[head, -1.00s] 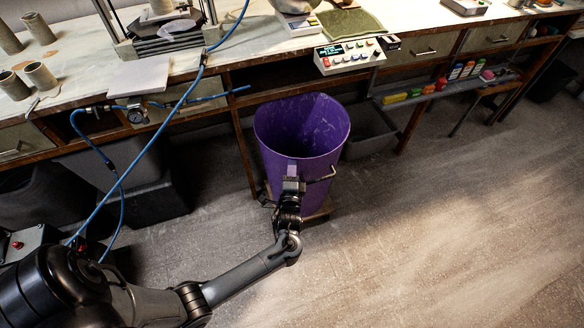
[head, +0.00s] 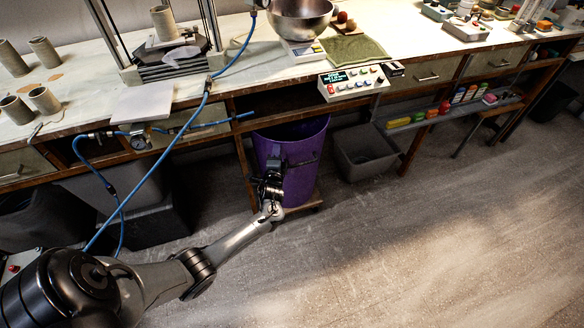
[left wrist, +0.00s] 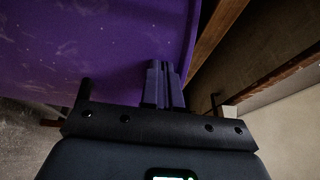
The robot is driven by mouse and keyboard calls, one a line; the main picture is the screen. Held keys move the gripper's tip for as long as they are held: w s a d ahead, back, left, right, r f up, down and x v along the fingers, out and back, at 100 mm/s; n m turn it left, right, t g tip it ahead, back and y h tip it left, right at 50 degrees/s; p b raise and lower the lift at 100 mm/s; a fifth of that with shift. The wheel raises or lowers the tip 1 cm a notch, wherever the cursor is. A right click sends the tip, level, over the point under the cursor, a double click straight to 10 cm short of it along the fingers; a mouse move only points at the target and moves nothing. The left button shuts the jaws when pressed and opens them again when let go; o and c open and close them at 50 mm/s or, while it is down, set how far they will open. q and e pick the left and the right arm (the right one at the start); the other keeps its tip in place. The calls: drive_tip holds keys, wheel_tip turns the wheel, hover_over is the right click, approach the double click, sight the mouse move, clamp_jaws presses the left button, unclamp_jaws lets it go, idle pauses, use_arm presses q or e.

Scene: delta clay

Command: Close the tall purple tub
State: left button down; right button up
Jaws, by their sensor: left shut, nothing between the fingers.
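The tall purple tub (head: 297,170) stands under the workbench, its top mostly tucked beneath the bench's front edge. Part of its dark interior shows below that edge. A dark bar handle (head: 303,162) is on its front. My left gripper (head: 272,168) is at the tub's front wall, left of the handle. In the left wrist view the purple wall (left wrist: 105,50) fills the upper left, and the left gripper's fingers (left wrist: 164,72) are together with nothing between them, against or very near the wall. My right gripper is not in view.
The workbench (head: 235,70) spans above the tub, with a button box (head: 352,84) at its edge. A grey bin (head: 366,150) stands right of the tub and dark bins (head: 140,205) stand left. A blue hose (head: 165,150) hangs at left. The floor in front is clear.

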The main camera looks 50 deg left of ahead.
use_arm(q)
drive_tip(key=w+a+b, duration=0.3)
drive_tip(key=a+b, duration=0.1)
drive_tip(key=a, duration=0.5)
drive_tip(key=shift+w+a, duration=0.4)
drive_tip(key=shift+f, duration=0.1)
